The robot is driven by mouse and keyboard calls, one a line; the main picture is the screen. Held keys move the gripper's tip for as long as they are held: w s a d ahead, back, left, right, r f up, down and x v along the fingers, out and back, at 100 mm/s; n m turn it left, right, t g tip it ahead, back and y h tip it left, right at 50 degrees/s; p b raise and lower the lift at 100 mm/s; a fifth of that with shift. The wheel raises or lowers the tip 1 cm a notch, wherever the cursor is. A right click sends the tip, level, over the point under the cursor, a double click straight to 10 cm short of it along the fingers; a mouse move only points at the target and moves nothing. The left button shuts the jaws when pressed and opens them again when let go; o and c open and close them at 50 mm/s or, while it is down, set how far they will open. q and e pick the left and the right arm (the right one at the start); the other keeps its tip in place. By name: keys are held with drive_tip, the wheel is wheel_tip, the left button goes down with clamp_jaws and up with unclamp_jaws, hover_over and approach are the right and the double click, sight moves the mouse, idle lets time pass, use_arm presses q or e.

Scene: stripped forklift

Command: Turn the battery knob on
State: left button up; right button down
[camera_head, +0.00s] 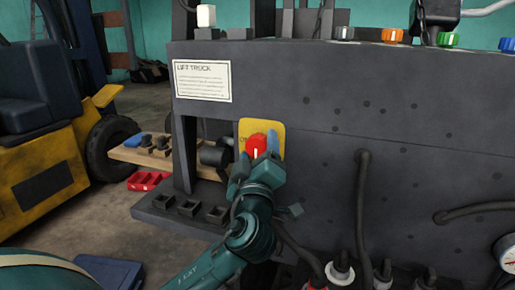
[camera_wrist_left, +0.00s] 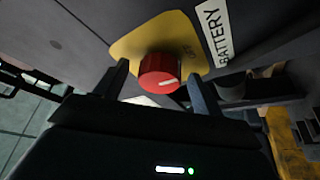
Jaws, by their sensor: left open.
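The battery knob (camera_head: 256,147) is red with a white mark and sits on a yellow plate (camera_head: 276,130) on the dark panel. In the left wrist view the red knob (camera_wrist_left: 160,72) shows between my fingers, with the yellow plate (camera_wrist_left: 130,44) behind it and a white BATTERY label (camera_wrist_left: 214,30) beside it. My left gripper (camera_head: 256,150) is at the knob, open, with one finger to each side of it. A gap shows between the knob and the fingers in the wrist view. My right gripper is not in view.
The dark panel (camera_head: 320,120) carries a LIFT TRUCK sign (camera_head: 202,81) and a hose (camera_head: 362,205). Coloured knobs, including an orange one (camera_head: 392,36), line its top. A yellow forklift (camera_head: 45,180) stands at left, near a red tray (camera_head: 146,181) on the floor.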

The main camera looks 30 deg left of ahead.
use_arm(q)
drive_tip(key=c, duration=1)
